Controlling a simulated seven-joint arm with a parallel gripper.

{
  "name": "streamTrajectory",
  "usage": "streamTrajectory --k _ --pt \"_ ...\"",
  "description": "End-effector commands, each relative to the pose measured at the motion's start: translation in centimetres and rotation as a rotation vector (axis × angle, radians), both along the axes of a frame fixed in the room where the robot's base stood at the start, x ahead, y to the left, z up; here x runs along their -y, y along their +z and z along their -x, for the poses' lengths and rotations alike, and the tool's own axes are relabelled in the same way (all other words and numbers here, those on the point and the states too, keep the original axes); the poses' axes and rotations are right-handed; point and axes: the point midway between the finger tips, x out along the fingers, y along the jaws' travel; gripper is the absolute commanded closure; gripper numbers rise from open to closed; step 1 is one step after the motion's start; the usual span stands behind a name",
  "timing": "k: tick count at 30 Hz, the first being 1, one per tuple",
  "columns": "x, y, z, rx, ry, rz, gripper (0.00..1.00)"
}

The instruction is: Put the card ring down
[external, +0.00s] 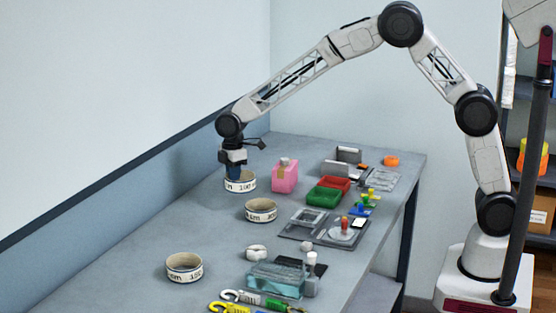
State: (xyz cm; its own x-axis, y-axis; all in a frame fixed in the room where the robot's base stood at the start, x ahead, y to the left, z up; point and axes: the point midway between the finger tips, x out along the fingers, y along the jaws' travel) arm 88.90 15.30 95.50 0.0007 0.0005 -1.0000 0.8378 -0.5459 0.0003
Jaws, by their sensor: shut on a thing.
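My gripper (236,170) points down at the far left part of the table, close to the wall. It is shut on a white card ring (240,184) with black print. The ring looks to be at or just above the table top; I cannot tell if it touches. The fingertips are partly hidden by the ring. Two similar printed rings stand on the table: one (261,210) nearer the middle and one (184,267) at the front left. Both are apart from my gripper.
A pink block-like container (285,176) stands just right of the held ring. Red (334,183) and green (323,196) trays, a grey board (322,237) and a teal clear box (275,280) lie further right and forward. The table's left strip is clear.

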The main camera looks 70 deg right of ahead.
Motion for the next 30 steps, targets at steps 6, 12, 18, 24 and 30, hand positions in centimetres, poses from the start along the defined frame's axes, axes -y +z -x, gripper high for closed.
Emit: streamTrajectory --k 6,12,18,24,30 --pt "5.0 -0.9 3.1 0.000 -0.112 0.000 1.00" --pt "7.5 -1.4 4.9 0.001 -0.174 0.000 1.00" --pt "8.3 -1.8 5.6 -0.001 -0.195 0.000 1.00" --pt "8.3 -1.7 5.6 -0.001 -0.196 -0.001 1.00" --pt "8.3 -1.7 5.4 0.000 -0.195 0.000 1.00"
